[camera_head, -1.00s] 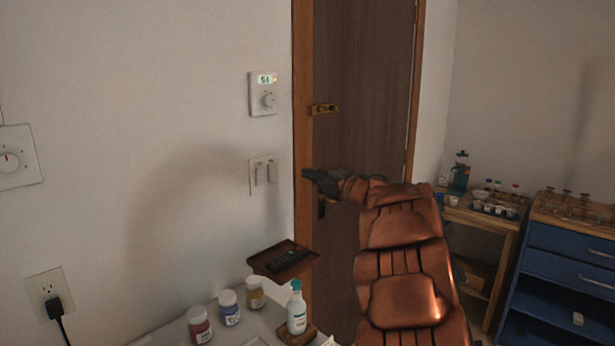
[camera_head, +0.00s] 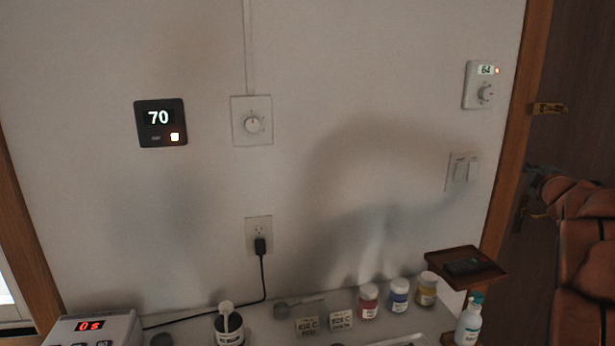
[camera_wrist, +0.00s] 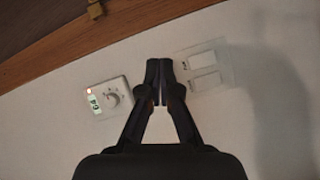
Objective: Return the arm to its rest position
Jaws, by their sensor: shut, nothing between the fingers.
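My arm, in orange-brown covers, shows at the right edge of the head view, partly cut off. My gripper (camera_head: 532,170) is small and dark there, in front of the brown door and right of the double light switch (camera_head: 462,171). In the wrist view my gripper (camera_wrist: 159,72) is shut, its two black fingers together with nothing between them. Beyond the fingers, the white thermostat (camera_wrist: 110,96) reading 64 lies to the left and the switch plate (camera_wrist: 204,67) to the right. No contact with the wall is visible.
A black panel (camera_head: 160,123) showing 70, a white dial (camera_head: 252,121) and the thermostat (camera_head: 484,85) are on the wall. Below stand several jars (camera_head: 398,296), a pump bottle (camera_head: 468,322) and a small brown shelf (camera_head: 447,258) with a dark remote. The wall's middle is clear.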

